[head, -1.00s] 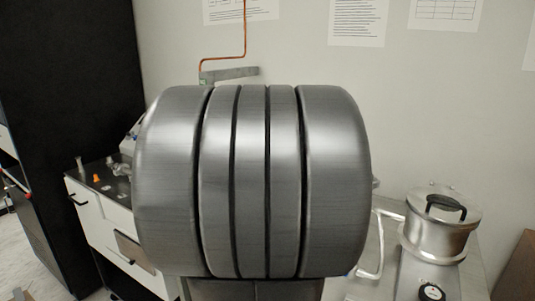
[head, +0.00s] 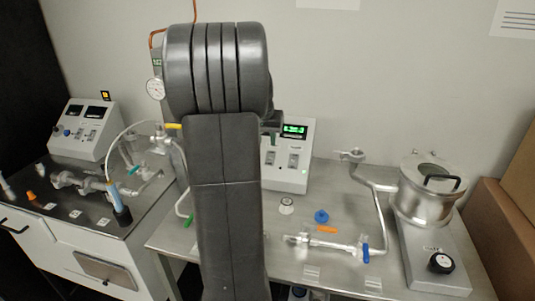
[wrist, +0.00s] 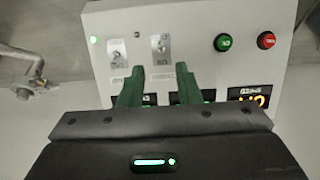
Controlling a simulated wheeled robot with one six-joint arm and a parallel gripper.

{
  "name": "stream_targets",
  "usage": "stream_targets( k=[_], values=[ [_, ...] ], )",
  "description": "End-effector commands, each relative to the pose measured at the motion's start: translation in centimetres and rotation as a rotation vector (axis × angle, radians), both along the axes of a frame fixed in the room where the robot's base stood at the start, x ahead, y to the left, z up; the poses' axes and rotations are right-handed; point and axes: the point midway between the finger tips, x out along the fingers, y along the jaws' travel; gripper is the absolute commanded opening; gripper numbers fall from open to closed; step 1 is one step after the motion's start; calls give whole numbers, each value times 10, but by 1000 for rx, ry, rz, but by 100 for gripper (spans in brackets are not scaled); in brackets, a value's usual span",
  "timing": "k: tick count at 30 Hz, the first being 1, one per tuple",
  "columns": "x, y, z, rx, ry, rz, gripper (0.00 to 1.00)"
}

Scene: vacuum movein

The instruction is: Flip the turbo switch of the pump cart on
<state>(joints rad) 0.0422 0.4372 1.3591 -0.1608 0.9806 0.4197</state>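A light grey control box (head: 288,180) with a lit green display stands on the metal table behind my arm. In the wrist view its front panel (wrist: 195,55) appears upside down, with two small toggle switches, a left one (wrist: 116,52) and a right one (wrist: 160,47). Their labels and lever positions are too blurred to read. My gripper (wrist: 161,72) has its two green fingers apart with nothing between them. The right switch lies just beyond the gap between the fingertips. The fingers partly cover the displays and labels. In the head view my arm hides part of the box.
A green button (wrist: 223,43) and a red button (wrist: 266,40) sit on the same panel. Glass tubing (head: 335,243) and a blue knob (head: 321,216) lie in front of the box. A metal pot (head: 430,195) stands right. Another instrument box (head: 85,130) stands left.

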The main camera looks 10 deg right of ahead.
Motion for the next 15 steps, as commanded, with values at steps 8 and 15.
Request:
stream_targets(
  k=[8, 15],
  values=[
    [20, -9, -54, 1, 5, 1, 30],
    [29, -13, -78, 1, 2, 0, 30]
  ],
)
